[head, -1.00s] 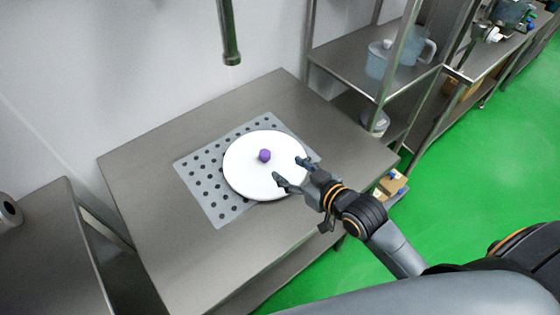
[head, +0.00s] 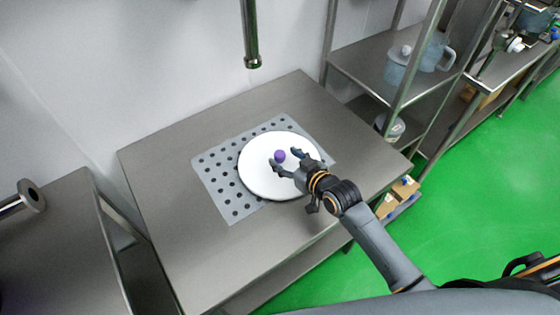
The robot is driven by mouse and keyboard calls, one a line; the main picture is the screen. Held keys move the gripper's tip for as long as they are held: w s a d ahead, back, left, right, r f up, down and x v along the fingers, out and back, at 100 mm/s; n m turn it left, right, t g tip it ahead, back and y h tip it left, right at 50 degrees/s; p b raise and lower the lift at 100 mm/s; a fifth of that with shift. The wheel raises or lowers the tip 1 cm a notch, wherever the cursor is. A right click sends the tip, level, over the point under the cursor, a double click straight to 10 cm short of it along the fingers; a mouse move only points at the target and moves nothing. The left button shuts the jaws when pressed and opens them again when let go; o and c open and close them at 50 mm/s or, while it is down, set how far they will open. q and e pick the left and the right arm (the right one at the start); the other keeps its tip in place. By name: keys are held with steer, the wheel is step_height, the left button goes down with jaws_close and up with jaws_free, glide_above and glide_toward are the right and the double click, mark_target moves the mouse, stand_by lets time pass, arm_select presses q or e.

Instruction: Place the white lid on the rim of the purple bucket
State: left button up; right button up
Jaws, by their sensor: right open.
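The white lid (head: 262,182) is a round flat disc with a purple knob (head: 280,156) near its middle. It lies on a grey perforated mat (head: 215,188) on the steel table. My right gripper (head: 283,161) is open over the lid, its two fingertips on either side of the knob and close to it. I cannot tell whether the fingers touch the knob. The purple bucket does not show. My left gripper is not in view.
The steel table (head: 170,240) has bare room around the mat. A metal pipe (head: 250,40) hangs above its back edge. A steel shelf (head: 365,75) with clear jugs (head: 397,66) stands at the right. Another steel table (head: 60,250) is at the left. Small boxes (head: 405,187) sit low beyond the right edge.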

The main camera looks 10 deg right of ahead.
mark_target(283, 157)
steer(key=shift+x, duration=1.75)
jaws_close()
